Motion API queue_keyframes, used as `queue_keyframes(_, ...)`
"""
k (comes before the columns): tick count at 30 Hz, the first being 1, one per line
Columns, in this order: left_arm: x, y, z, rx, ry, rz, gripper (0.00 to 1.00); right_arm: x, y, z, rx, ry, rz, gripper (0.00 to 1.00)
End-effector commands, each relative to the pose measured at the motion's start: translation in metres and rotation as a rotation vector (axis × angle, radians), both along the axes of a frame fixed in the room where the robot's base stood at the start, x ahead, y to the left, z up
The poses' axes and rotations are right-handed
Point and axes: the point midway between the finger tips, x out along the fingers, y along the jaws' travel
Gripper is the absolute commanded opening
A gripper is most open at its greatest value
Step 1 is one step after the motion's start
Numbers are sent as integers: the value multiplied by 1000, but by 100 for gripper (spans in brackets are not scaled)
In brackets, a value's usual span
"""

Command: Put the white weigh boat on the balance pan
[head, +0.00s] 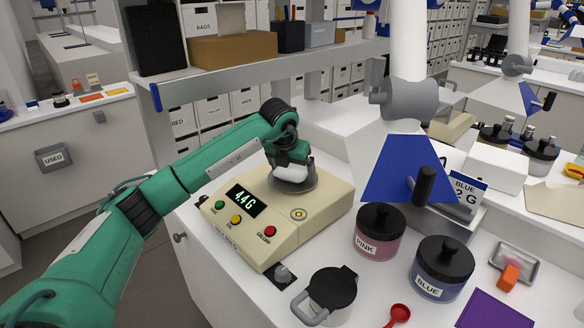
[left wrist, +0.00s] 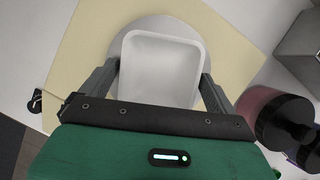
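The white weigh boat (left wrist: 162,75) is between the fingers of my left gripper (left wrist: 162,70) in the left wrist view. Both fingers meet its sides with no clear gap, so the gripper looks shut on it. In the head view the boat (head: 292,172) shows under my left gripper (head: 291,160), level and over the round grey balance pan (head: 296,188). The pan also shows around the boat in the left wrist view (left wrist: 165,22). The boat looks on or very close to the pan; its underside is hidden. The beige balance (head: 325,205) reads 4.4 G. My right gripper is not in view.
A pink jar (head: 380,235) and a blue jar (head: 443,268) stand right of the balance. A shelf (head: 260,65) runs behind.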

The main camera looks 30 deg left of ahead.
Motion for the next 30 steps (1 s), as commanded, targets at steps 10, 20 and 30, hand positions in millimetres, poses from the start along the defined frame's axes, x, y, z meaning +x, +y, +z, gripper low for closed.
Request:
queue_keyframes(10, 0, 0, 4, 0, 0, 0, 94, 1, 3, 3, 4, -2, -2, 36)
queue_keyframes(20, -22, -1, 58, 0, -5, 0, 94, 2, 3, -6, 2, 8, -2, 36)
queue_keyframes(30, -43, -3, 108, 0, -2, -1, 94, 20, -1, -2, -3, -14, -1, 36)
